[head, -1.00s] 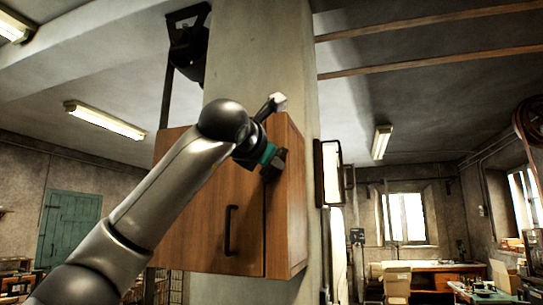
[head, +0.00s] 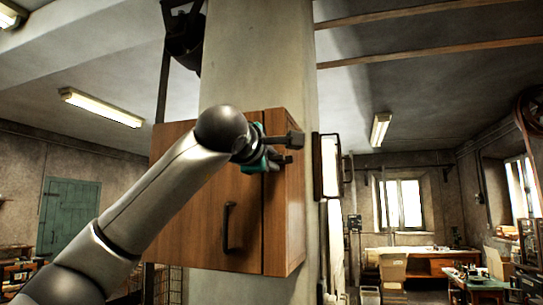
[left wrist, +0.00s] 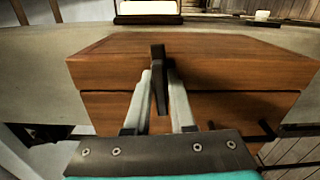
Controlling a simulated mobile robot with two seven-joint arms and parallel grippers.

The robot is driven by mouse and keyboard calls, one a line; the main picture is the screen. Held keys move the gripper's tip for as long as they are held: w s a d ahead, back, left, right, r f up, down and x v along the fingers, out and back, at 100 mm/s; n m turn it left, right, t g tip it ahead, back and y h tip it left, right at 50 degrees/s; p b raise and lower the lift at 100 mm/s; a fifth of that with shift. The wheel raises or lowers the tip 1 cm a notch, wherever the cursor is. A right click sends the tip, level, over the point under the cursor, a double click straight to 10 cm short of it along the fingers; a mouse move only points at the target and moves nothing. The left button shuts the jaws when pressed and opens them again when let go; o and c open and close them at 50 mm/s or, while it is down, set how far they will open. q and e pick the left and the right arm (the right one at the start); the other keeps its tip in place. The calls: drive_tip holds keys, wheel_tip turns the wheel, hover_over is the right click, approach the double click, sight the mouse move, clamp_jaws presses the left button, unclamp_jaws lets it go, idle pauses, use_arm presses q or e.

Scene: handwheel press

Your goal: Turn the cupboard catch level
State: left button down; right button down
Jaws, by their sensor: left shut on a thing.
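The brown wooden cupboard (head: 190,195) hangs on the pillar. My left gripper (head: 278,160) is at the upper right part of its front, turned towards it. In the left wrist view, my gripper's two pale fingers (left wrist: 159,78) lie on either side of a dark bar, the catch (left wrist: 158,52), and are shut on it. There the bar runs roughly square across the dark seam of the cupboard (left wrist: 100,65). In the head view the gripper hides the catch, so its exact angle cannot be told. My right gripper is not in view.
A dark upright handle (head: 228,228) is on the cupboard front, below my arm. The concrete pillar (head: 260,60) stands behind the cupboard. A lit framed panel (head: 330,165) is just to its right. Benches and boxes (head: 392,268) are far off at the right.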

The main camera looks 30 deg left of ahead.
use_arm(q)
drive_tip(key=shift+f+m, duration=0.1)
drive_tip(key=shift+m, duration=0.6)
drive_tip(key=c, duration=0.8)
unclamp_jaws()
drive_tip(key=shift+c, duration=0.2)
drive_tip(key=b+v, duration=0.5)
drive_tip(key=v, duration=1)
drive_tip(key=shift+s, duration=0.2)
